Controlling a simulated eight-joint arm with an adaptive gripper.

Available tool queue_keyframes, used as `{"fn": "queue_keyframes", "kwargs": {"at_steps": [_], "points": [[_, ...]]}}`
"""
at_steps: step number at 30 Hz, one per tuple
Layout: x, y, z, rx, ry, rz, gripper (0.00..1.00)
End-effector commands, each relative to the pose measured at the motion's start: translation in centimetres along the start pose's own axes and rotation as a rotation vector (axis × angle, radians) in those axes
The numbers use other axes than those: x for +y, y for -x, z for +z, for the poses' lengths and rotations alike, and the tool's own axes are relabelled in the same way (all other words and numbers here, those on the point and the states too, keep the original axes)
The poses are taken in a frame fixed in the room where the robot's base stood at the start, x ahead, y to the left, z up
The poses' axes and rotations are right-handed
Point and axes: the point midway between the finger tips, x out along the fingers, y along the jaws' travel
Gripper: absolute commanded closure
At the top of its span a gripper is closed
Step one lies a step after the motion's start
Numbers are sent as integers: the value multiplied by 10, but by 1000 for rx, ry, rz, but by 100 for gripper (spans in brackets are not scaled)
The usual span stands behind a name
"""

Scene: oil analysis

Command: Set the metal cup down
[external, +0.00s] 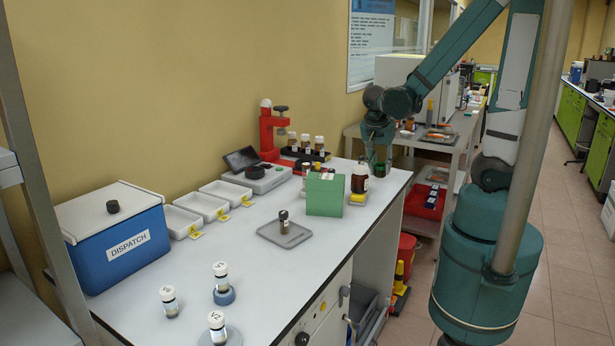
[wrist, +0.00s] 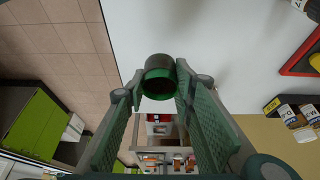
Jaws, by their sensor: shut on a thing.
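The metal cup (wrist: 160,77) shows in the wrist view as a short, dark, round vessel between my fingertips, with its round open end visible. My gripper (wrist: 158,88) is shut on it, one green finger on either side. In the external view my gripper (external: 379,165) points down at the far right end of the white bench (external: 340,250). The cup cannot be made out clearly there, and I cannot tell whether its base touches the bench top.
A dark brown bottle (external: 360,178) and a green block (external: 325,195) stand just left of my gripper. A grey tray (external: 285,234) holds a small vial (external: 284,221). A blue DISPATCH box (external: 115,235) stands at the left. The bench's right edge lies close to my gripper.

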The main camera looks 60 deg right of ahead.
Motion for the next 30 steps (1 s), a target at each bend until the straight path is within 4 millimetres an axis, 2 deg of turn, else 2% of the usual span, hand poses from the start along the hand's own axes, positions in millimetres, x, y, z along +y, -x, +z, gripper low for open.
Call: {"fn": "queue_keyframes", "kwargs": {"at_steps": [12,29,30], "points": [[0,-32,13,0,0,0,86],[0,-38,16,0,0,0,86],[0,-39,16,0,0,0,73]]}}
